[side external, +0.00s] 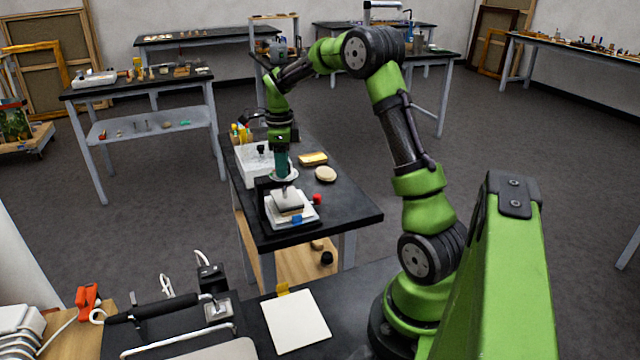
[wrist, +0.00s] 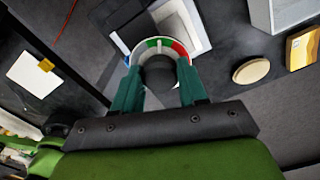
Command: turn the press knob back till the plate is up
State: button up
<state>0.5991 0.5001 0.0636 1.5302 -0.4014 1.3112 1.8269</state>
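The press (side external: 290,208) stands on the near end of the dark bench. It has a dark frame, a white base and a pale plate (side external: 287,199); any gap under the plate is too small to judge. On top is a round dial (wrist: 152,46) with green, white and red bands and a dark knob (wrist: 158,73) in the middle. My gripper (wrist: 159,80) points down over the dial, its teal fingers on either side of the knob. I cannot tell whether they touch it. In the side view my gripper (side external: 283,168) hides the knob.
A white open box (side external: 255,165) stands behind the press. A gold block (side external: 312,159) and a round tan disc (side external: 326,174) lie to its right. A red piece (side external: 317,200) and a blue piece (side external: 297,220) show at the press base. The bench's front right is clear.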

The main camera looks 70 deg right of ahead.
jog(key=shift+c, duration=1.3)
